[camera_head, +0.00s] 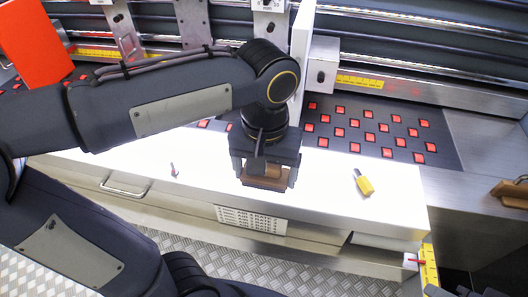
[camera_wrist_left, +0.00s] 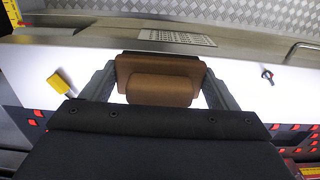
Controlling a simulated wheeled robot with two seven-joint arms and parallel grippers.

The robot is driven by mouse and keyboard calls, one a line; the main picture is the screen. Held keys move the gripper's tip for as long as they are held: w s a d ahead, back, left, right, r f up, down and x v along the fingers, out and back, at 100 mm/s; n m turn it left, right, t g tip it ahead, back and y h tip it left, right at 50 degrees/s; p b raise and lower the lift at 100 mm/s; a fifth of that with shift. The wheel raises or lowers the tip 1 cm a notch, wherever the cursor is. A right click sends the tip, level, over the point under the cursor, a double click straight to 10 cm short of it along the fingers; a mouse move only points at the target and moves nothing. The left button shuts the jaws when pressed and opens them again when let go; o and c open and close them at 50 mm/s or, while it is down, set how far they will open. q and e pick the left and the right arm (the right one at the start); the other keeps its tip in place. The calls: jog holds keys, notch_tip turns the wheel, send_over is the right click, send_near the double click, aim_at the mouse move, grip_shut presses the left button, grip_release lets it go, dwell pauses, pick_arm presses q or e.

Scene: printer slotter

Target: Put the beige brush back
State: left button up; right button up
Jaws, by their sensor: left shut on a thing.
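The beige brush looks like a brown wooden block with a rounded grip. It shows in the left wrist view (camera_wrist_left: 160,82) between the two fingers, and its lower part shows in the head view (camera_head: 264,184). My left gripper (camera_head: 265,178) points down and is shut on the brush over the white work surface (camera_head: 330,190), near its front edge. In the left wrist view the fingers of the left gripper (camera_wrist_left: 158,90) sit on both sides of the brush. I cannot tell whether the brush touches the surface.
A yellow-handled tool (camera_head: 362,183) lies on the white surface to the right. A small red-tipped item (camera_head: 174,170) is at the left. A brown wooden piece (camera_head: 511,192) sits at the far right edge. A white upright panel (camera_head: 302,45) and metal blocks stand behind the gripper.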

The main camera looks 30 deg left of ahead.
pick_arm(q)
jog(key=w+a+f, duration=0.2)
jog(key=w, duration=0.1)
jog(key=w+a+f+p, duration=0.1)
jog(key=w+a+f, duration=0.2)
jog(key=w+a+f+p, duration=0.1)
jog(key=w+a+f, duration=0.2)
jog(key=w, duration=0.1)
jog(key=shift+a+f, duration=0.1)
jog(key=shift+f, duration=0.1)
jog(key=shift+w+a+f, duration=0.25)
jog(key=shift+w+f, duration=0.05)
jog(key=shift+f, duration=0.2)
notch_tip(320, 180, down, 3)
jog(key=shift+w+f, duration=0.1)
jog(key=shift+f, duration=0.1)
jog(key=shift+f, duration=0.1)
